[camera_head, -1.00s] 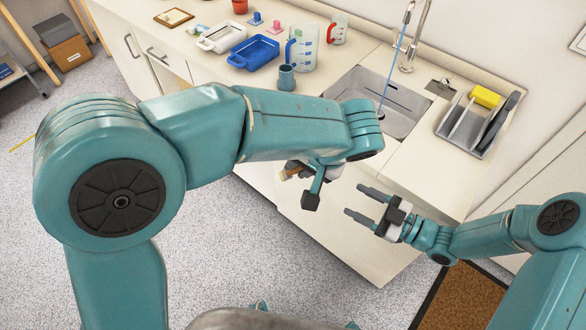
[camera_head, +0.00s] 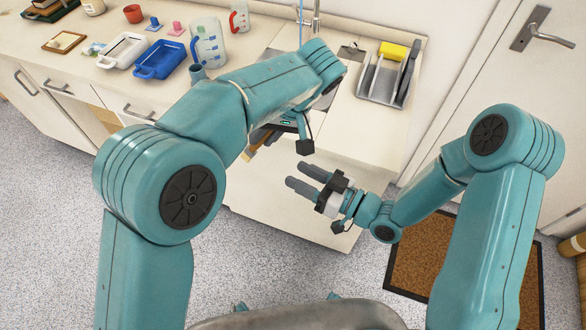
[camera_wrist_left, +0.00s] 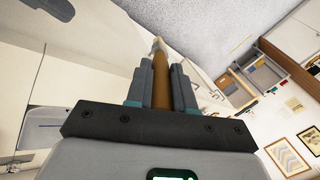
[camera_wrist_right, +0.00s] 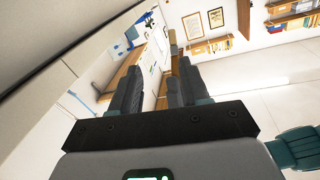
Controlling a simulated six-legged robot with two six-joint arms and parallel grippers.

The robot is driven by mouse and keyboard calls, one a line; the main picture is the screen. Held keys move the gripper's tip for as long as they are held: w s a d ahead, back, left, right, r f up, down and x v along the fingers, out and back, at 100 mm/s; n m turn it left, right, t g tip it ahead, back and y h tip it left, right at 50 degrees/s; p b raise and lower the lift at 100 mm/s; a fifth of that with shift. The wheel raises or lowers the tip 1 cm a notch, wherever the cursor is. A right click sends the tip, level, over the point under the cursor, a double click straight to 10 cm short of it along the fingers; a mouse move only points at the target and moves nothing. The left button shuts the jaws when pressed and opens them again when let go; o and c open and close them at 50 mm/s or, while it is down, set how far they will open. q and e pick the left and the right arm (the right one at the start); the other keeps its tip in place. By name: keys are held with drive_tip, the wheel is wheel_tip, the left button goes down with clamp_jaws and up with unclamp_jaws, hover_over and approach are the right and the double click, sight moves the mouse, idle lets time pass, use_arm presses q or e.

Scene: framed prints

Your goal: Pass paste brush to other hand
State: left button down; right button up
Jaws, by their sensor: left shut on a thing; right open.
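The paste brush (camera_wrist_left: 161,80) shows in the left wrist view as a brown handle with a pale far end, between my left fingers. My left gripper (camera_wrist_left: 160,78) is shut on it. In the head view my left arm hides most of that gripper (camera_head: 264,136), and a short brown piece of the brush (camera_head: 249,151) shows below it. My right gripper (camera_head: 298,174) is open and empty, below and to the right of the left gripper. It is apart from the brush. In the right wrist view, the gap between my right fingers (camera_wrist_right: 158,80) is empty.
The counter (camera_head: 345,135) lies behind both grippers. It carries a blue tray (camera_head: 160,60), a white tray (camera_head: 122,50), a measuring jug (camera_head: 207,45) and a dish rack (camera_head: 385,85) by the sink. Open floor (camera_head: 270,265) lies below, with a brown mat (camera_head: 430,262) at right.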

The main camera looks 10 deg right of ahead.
sight(251, 151)
drive_tip(key=w+a+r, duration=0.1)
drive_tip(key=w+a, duration=0.1)
drive_tip(key=a, duration=0.1)
drive_tip(key=w+a+r, duration=0.1)
drive_tip(key=w+a, duration=0.1)
drive_tip(key=a, duration=0.2)
drive_tip(key=w+a+r, duration=0.1)
drive_tip(key=w+a, duration=0.1)
drive_tip(key=a, duration=0.2)
drive_tip(key=shift+w, duration=0.1)
drive_tip(key=shift+d, duration=0.1)
clamp_jaws()
use_arm(q)
drive_tip(key=c, duration=0.9)
unclamp_jaws()
